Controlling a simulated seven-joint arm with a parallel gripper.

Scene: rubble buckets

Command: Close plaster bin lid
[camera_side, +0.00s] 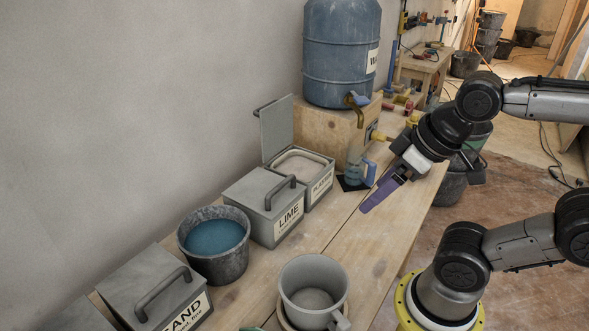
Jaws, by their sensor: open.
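The plaster bin (321,187) is a grey box against the wall, with pale powder inside and a label on its front. Its grey lid (277,126) stands upright at the back of the bin, hinged open, with a handle at its upper left edge. My gripper (371,207) has purple fingers and is in front and to the right of the bin, above the table, pointing down to the left. It touches neither the bin nor the lid. It is open and holds nothing that I can see; the gap between the fingers is hard to make out from this side.
The shut lime bin (262,209) stands beside the plaster bin. A black bucket of blue liquid (214,243), the sand bin (155,290) and a grey mug (313,291) are nearer. A blue water barrel (340,55) on a wooden box and a small blue jug (357,174) stand behind.

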